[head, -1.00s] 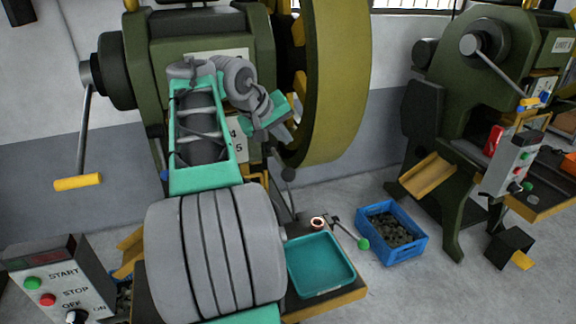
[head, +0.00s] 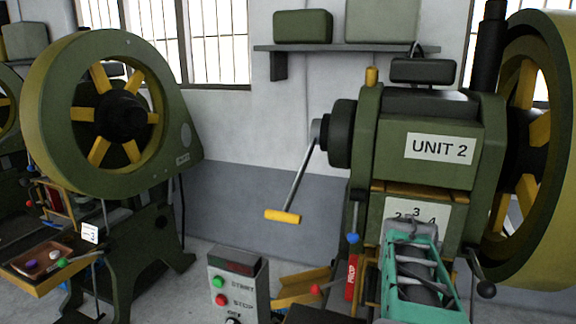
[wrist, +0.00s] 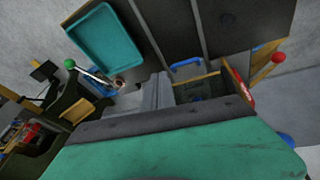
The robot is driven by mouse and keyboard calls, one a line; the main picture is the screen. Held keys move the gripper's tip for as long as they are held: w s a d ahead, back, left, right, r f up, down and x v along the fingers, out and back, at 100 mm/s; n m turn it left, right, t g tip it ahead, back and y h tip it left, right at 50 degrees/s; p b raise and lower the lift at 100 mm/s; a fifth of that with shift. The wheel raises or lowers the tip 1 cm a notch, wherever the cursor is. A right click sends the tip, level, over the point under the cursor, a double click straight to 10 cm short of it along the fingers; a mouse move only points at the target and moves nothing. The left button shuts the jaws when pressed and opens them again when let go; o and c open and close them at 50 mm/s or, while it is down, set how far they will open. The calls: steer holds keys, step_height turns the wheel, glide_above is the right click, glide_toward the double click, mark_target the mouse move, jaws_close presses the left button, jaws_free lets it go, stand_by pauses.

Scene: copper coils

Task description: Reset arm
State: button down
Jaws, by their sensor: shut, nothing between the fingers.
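My gripper (wrist: 155,95) shows in the wrist view as grey fingers held together beyond the dark-edged green part of my wrist. It is shut and empty. In the head view only a green and grey part of my arm shows at the lower right, in front of the UNIT 2 press (head: 440,147); the gripper itself cannot be made out there. In the wrist view a small copper coil (wrist: 118,83) lies near a teal tray (wrist: 108,45), apart from the gripper.
A control box (head: 237,285) with START and STOP buttons stands left of the press. A handle with a yellow grip (head: 283,216) sticks out from the press's left side. Another press (head: 120,120) stands at the left. A green-knobbed lever (wrist: 69,63) is near the tray.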

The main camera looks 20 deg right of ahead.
steer(key=w+a+f+n+t+y, duration=0.1)
steer(key=a+f+n, duration=0.2)
steer(key=a, duration=0.8)
steer(key=w+a+f+n+y, duration=0.1)
steer(key=a+f+n+y, duration=0.15)
steer(key=a, duration=0.75)
steer(key=w+a+r+n+t, duration=0.1)
steer(key=a+r+n, duration=0.2)
steer(key=a, duration=1.1)
steer(key=n, duration=0.3)
steer(key=shift+t, duration=0.4)
